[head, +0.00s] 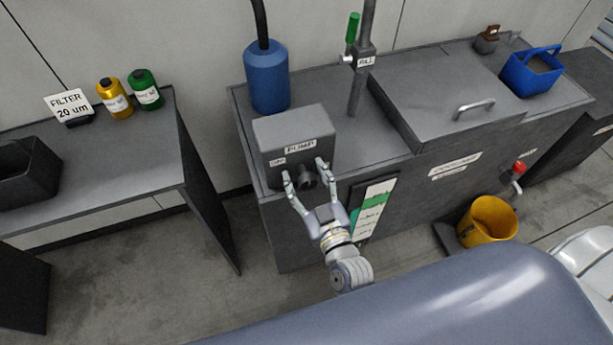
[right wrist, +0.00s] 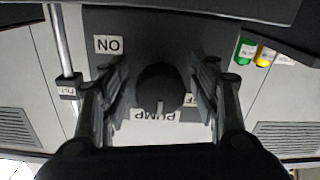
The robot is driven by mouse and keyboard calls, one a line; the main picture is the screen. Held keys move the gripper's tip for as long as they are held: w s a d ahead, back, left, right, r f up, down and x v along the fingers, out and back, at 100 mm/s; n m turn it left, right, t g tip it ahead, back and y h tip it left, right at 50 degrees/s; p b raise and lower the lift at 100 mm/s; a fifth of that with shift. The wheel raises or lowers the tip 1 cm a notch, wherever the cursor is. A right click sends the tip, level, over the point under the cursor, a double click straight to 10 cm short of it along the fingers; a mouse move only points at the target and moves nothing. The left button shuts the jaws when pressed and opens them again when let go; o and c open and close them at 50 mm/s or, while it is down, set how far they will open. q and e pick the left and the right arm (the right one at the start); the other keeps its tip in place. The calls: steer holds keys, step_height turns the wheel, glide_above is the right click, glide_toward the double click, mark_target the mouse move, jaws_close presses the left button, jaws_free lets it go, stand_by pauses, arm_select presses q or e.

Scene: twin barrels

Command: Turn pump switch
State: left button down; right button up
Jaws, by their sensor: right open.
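The pump switch is a dark round knob (head: 307,181) on the front of a grey box labelled PUMP (head: 292,130). My right gripper (head: 305,172) is open, with one finger on each side of the knob. In the right wrist view the knob (right wrist: 160,88) sits between the two open fingers (right wrist: 161,78), with a gap visible on both sides. A pale mark shows on the knob near the upside-down PUMP label (right wrist: 153,115). An ON label (right wrist: 108,44) is clear; the OFF label is partly hidden by a finger. My left gripper is not in view.
A blue cylinder (head: 267,78) and a pipe with a green-handled valve (head: 352,30) stand behind the pump box. A yellow bucket (head: 487,221) is on the floor at right. A side table (head: 150,165) with bottles stands at left.

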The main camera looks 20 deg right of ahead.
steer(key=c, duration=1.1)
steer(key=shift+r+m, duration=0.1)
steer(key=shift+m, duration=0.3)
steer(key=shift+m+p, duration=0.75)
steer(key=shift+m, duration=0.25)
steer(key=m+p, duration=0.1)
steer(key=m, duration=0.2)
steer(key=shift+m, duration=0.3)
steer(key=m, duration=0.5)
steer(key=shift+m+p, duration=0.3)
steer(key=m, duration=0.6)
steer(key=shift+m, duration=0.3)
